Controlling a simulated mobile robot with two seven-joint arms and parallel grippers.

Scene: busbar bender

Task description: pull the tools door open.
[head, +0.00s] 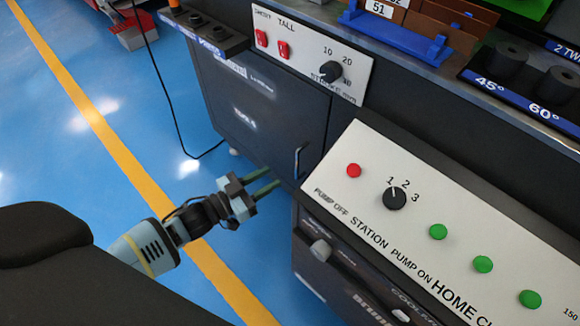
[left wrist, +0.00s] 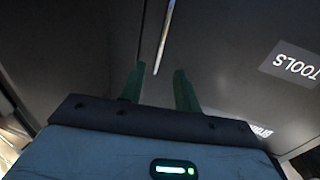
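The tools door (head: 245,115) is a dark grey cabinet door with a white TOOLS label, left of centre in the head view. It looks shut. Its slim metal handle (head: 298,160) stands upright near the door's right edge. In the left wrist view the door (left wrist: 235,50) fills the right side, with the handle (left wrist: 164,38) ahead of the fingers. My left gripper (head: 268,188) is open and empty, with its two green fingers pointing at the cabinet, just below and left of the handle. The fingertips (left wrist: 158,70) look apart from the handle. My right gripper is not in view.
A sloped control panel (head: 440,235) with a red button, a knob and green buttons juts out right of the door. A drawer front with a grey knob (head: 320,250) lies below it. A black cable (head: 165,95) hangs left of the door. The blue floor (head: 130,130) at left is mostly clear.

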